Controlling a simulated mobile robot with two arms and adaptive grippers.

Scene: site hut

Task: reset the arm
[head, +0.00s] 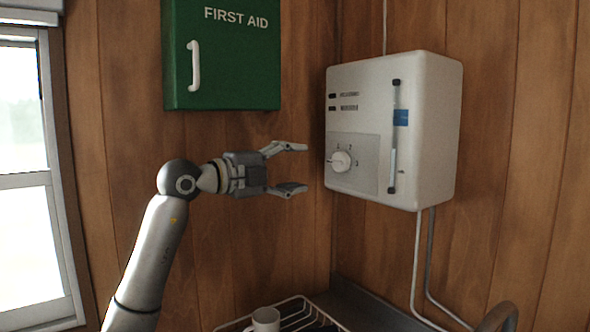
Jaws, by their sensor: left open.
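My left gripper (290,168) comes in from the left on my grey left arm (158,245). Its two fingers are spread apart and point right, with nothing between them. In the picture it is just left of a white wall unit (440,130), level with the unit's round white knob (341,161). The fingers look apart from the knob and the unit. My right gripper is not in view.
A green first aid cabinet (225,65) with a white handle hangs above the left gripper. A white mug (265,320) and a wire rack (300,308) are below. A window (25,150) is at left. Pipes (416,260) run down below the wall unit.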

